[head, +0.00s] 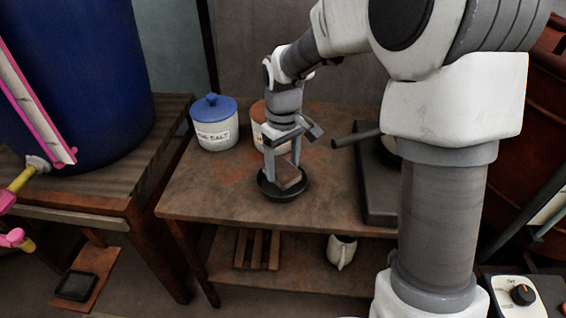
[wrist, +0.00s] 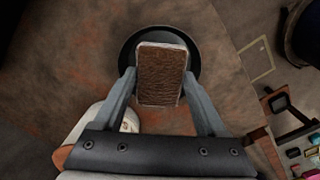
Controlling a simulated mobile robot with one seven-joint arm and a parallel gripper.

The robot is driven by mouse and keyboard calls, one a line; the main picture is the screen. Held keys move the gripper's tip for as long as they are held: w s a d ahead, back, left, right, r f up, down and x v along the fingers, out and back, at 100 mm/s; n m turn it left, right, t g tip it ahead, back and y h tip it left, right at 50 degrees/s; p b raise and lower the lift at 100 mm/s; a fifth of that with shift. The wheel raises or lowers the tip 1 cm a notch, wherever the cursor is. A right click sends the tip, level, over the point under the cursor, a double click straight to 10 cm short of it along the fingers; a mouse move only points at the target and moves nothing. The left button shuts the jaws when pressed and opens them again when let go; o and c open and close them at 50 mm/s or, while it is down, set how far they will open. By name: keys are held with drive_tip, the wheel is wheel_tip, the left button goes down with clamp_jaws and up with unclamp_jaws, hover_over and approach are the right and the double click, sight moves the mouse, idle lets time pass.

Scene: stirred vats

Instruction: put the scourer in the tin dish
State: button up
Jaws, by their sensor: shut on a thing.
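The scourer (wrist: 161,76) is a brown, rough-faced block with a pale edge. My gripper (wrist: 160,88) is shut on it, one finger on each side, in the wrist view. The tin dish (head: 267,191) is a dark, round, shallow dish on the wooden table. In the head view my gripper (head: 283,180) is over the dish with the scourer (head: 288,174) between its fingers, tilted. In the wrist view the scourer covers much of the dish (wrist: 131,46). I cannot tell whether the scourer touches the dish bottom.
A white salt jar with a blue lid (head: 213,124) stands at the table's back left. Another jar (head: 259,114) is partly behind my gripper. A dark flat appliance (head: 375,190) with a pan handle (head: 356,138) stands at the right. The table front (head: 220,195) is clear.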

sight(283, 169)
drive_tip(key=o, duration=1.4)
drive_tip(key=shift+r, duration=0.1)
wheel_tip(283, 169, up, 7)
drive_tip(key=p, duration=0.6)
drive_tip(key=shift+p, duration=0.35)
